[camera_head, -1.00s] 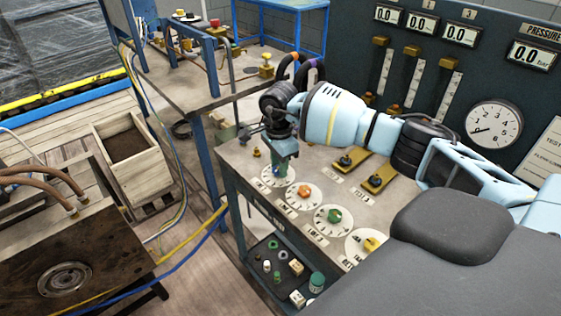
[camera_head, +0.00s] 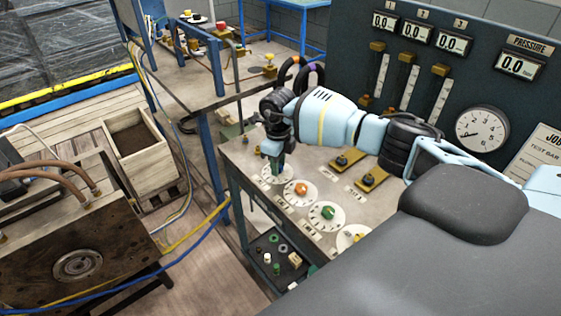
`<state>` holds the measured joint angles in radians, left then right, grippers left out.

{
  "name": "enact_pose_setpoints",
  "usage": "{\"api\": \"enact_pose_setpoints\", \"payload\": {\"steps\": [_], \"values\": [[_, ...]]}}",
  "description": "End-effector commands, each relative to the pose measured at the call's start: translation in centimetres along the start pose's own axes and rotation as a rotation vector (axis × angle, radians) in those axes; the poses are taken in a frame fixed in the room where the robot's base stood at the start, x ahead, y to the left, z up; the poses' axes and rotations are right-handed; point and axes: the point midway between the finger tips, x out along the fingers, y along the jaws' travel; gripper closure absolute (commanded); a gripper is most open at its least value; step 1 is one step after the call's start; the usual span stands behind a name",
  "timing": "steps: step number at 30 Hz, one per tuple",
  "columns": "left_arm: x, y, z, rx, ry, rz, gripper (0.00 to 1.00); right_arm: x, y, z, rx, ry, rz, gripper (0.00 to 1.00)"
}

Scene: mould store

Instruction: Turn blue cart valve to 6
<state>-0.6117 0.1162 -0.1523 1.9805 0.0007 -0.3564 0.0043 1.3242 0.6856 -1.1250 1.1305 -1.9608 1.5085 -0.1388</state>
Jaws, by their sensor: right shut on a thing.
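The cart (camera_head: 243,155) has a grey top with a row of white round dials. The dial at the far left end (camera_head: 285,178) has its knob mostly hidden by my right gripper (camera_head: 277,166). I take this knob as the blue valve; its colour and pointer cannot be made out. My right gripper points down and is shut on that knob. Along the row toward me are an orange knob (camera_head: 301,189), a green knob (camera_head: 328,212) and a dial partly hidden by my own body. My left gripper is not in view.
Two brass-coloured fittings (camera_head: 371,178) stand on the cart top behind the dials. A dark panel with a pressure gauge (camera_head: 482,129) rises at the back. A lower shelf (camera_head: 262,245) holds small parts. A wooden box (camera_head: 138,146) stands at left.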

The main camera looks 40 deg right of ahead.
Motion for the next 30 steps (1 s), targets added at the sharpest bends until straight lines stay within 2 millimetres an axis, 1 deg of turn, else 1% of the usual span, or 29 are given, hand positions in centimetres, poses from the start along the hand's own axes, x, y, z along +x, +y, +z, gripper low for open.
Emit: {"api": "enact_pose_setpoints", "payload": {"steps": [1,6,18,24,30], "values": [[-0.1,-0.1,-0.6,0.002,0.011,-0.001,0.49,-0.4,0.0,0.1,0.045,-0.003,-0.002,0.93],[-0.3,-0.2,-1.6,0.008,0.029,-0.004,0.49,-0.4,0.1,0.1,0.207,-0.003,-0.001,0.93],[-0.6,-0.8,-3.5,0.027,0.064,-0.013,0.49,-0.3,0.1,0.1,0.578,-0.003,-0.001,0.93],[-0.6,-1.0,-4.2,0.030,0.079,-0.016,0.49,-0.2,0.1,0.1,0.730,-0.003,-0.001,0.93],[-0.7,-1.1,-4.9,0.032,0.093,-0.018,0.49,-0.2,0.2,0.1,0.837,-0.002,-0.001,0.93]]}}
